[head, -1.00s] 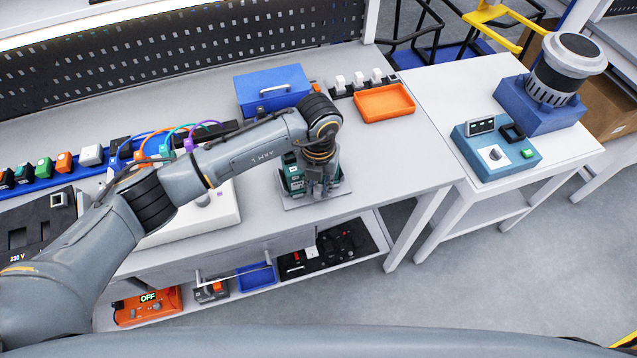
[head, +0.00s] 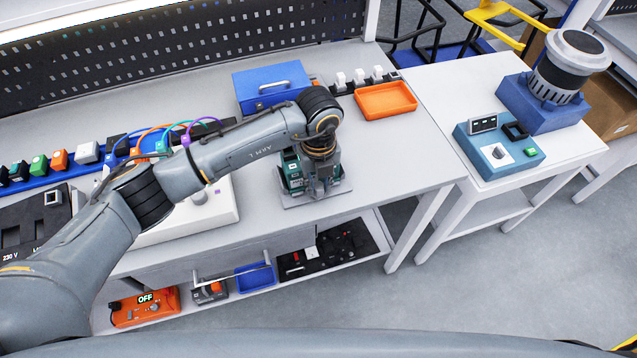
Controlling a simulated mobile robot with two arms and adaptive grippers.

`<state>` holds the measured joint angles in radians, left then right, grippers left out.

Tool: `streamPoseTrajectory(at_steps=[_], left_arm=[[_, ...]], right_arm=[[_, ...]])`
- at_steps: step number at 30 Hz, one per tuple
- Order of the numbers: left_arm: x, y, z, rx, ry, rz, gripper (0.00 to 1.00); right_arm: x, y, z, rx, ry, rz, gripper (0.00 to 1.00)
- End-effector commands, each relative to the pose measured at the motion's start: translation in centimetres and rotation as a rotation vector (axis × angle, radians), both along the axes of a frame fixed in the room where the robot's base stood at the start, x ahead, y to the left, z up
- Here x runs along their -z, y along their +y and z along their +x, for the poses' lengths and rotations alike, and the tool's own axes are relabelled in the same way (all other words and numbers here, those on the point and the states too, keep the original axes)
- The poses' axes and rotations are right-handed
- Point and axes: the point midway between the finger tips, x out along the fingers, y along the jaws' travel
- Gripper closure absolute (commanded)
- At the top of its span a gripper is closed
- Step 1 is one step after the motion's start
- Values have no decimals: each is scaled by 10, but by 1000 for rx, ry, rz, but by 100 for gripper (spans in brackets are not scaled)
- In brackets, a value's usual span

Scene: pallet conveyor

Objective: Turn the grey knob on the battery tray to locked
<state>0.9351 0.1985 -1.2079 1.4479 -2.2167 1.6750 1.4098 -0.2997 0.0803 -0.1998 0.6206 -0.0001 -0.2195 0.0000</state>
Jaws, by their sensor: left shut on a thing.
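The battery tray (head: 335,190) is a grey plate near the front edge of the workbench, with a dark green block (head: 292,172) on it. My left gripper (head: 319,190) points down at the front of the tray, beside the green block. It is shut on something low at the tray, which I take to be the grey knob. The fingers and wrist hide the knob, so its angle cannot be read. My right gripper is not in view.
A blue case (head: 272,88) and an orange tray (head: 386,101) stand behind. A white box (head: 190,218) is left of the battery tray, under my arm. A side table (head: 440,78) carries a teal control box (head: 500,150). A low shelf below holds an orange unit (head: 143,308).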

Motion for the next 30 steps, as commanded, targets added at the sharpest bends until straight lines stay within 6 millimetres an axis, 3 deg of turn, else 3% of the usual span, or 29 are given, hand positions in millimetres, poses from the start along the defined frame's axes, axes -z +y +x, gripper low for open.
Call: streamPoseTrajectory(at_steps=[30], left_arm=[[-2, 1, 1, -906, -4, -2, 100]], right_arm=[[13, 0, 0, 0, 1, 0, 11]])
